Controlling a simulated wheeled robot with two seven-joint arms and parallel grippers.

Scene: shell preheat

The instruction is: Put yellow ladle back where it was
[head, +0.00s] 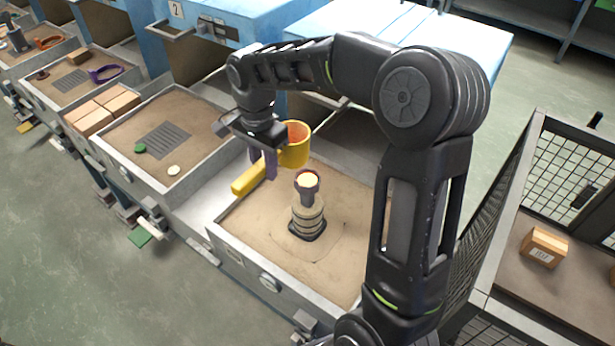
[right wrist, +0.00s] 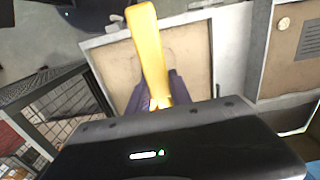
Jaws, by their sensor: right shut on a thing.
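The yellow ladle has a cup (head: 295,147) with an orange-brown inside and a straight yellow handle (head: 249,178). My right gripper (head: 266,166) is shut on the ladle and holds it above the sand-filled tray (head: 340,190), over its upper left side. The ladle's handle points to the lower left in the head view. In the right wrist view the yellow ladle (right wrist: 148,45) sticks out from between the purple-grey fingers (right wrist: 155,95). My left gripper is not in view.
A ringed mould (head: 307,215) with a bright top stands in the sand tray. Another sand tray (head: 190,120) with a grate is to the left. A mesh cage (head: 500,200) with a cardboard box (head: 544,247) is at right. Blue machines (head: 230,25) stand behind.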

